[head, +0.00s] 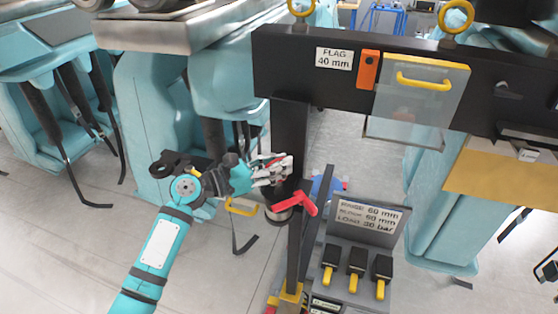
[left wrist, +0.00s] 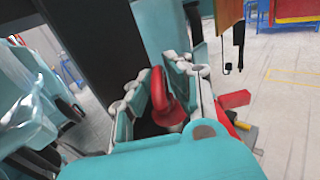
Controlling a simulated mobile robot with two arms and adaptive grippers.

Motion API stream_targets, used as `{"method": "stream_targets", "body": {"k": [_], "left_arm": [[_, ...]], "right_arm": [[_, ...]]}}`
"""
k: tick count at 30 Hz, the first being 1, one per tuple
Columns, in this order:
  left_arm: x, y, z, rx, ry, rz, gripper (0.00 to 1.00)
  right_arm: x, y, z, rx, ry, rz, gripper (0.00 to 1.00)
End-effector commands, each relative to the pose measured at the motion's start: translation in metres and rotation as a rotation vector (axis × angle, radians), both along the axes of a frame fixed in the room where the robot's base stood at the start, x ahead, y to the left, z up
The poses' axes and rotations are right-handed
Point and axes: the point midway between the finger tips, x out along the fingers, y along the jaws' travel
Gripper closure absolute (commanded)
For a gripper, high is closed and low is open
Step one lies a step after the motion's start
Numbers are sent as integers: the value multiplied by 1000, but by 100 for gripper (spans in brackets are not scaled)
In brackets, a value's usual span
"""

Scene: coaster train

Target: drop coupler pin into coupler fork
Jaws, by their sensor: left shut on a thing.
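My left gripper (head: 282,170) is in front of a dark upright post (head: 289,125), near the middle of the head view. In the left wrist view its fingers (left wrist: 160,95) close around a red ring-shaped handle (left wrist: 158,88), which looks like the top of the coupler pin. The pin's lower part is hidden by the fingers and palm. In the head view a red lever-like part (head: 293,203) sits just below the gripper, above a dark and silver round part. I cannot tell which part is the coupler fork. My right gripper does not show.
A dark crossbeam (head: 400,60) with a clear panel (head: 422,92) and yellow handle spans above right. A grey control box (head: 362,250) with yellow-tipped levers stands lower right. Teal train seats (head: 165,130) stand behind. Open grey floor (head: 70,230) lies at left.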

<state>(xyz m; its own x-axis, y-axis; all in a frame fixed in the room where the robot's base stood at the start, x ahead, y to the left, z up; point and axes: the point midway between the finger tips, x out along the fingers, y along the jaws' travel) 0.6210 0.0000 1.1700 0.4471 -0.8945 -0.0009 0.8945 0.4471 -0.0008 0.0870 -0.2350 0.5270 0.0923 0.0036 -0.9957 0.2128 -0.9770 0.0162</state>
Motion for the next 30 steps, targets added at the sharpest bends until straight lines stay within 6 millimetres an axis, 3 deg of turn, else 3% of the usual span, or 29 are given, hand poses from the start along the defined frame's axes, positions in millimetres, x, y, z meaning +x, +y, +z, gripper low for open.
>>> {"method": "stream_targets", "body": {"k": [16,30], "left_arm": [[0,0,-32,-1,-2,1,100],[0,0,-39,-2,-2,0,100]], "right_arm": [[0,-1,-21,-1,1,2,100],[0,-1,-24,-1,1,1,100]]}}
